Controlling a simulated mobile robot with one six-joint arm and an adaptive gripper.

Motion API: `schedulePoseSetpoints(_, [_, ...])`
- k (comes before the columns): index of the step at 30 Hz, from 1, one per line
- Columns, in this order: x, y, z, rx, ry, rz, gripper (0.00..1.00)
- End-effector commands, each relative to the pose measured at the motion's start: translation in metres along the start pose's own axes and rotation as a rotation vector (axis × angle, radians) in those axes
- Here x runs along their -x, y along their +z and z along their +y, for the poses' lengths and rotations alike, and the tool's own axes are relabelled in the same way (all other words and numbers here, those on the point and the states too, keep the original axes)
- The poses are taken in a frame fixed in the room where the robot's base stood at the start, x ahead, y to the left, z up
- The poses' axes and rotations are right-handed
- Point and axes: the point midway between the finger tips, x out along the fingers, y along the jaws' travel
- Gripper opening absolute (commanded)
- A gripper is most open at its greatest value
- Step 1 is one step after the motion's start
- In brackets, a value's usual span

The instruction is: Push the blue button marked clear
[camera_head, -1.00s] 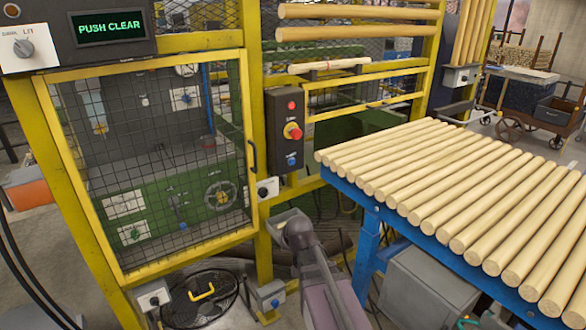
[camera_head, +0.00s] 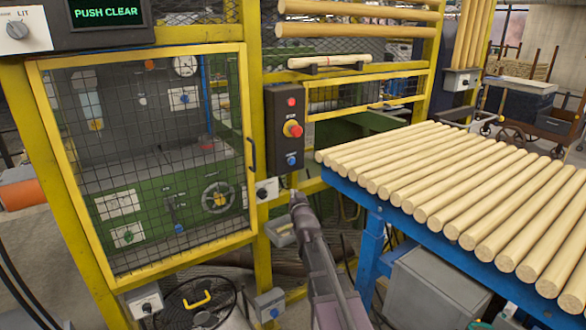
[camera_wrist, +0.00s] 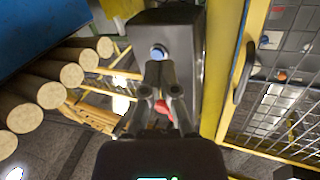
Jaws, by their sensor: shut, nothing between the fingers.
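A dark control box (camera_head: 284,130) on the yellow post carries a red button at its top, a red mushroom knob on a yellow base (camera_head: 292,129) in the middle, and a blue button (camera_head: 291,160) at its bottom. Its lettering is too small to read. My gripper (camera_head: 297,194) is below the box in the head view, its fingers hard to make out. In the wrist view my gripper (camera_wrist: 161,66) is shut and empty, its tips just short of the blue button (camera_wrist: 158,53) in the picture. I cannot tell whether they touch.
A green-lit display (camera_head: 107,13) reads PUSH CLEAR. A yellow-framed mesh door (camera_head: 150,165) stands left of the box. A blue rack (camera_head: 352,192) of wooden rods stands close on the right. Another blue button (camera_head: 274,313) is on a low grey box.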

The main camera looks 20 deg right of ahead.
Motion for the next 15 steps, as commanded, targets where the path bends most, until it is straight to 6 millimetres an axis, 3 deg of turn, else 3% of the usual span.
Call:
schedulePoseSetpoints(6, [-0.016,-0.021,0.021,-0.017,0.046,0.214,0.00])
schedulePoseSetpoints(15, [-0.019,-0.049,0.048,-0.034,0.113,0.464,0.00])
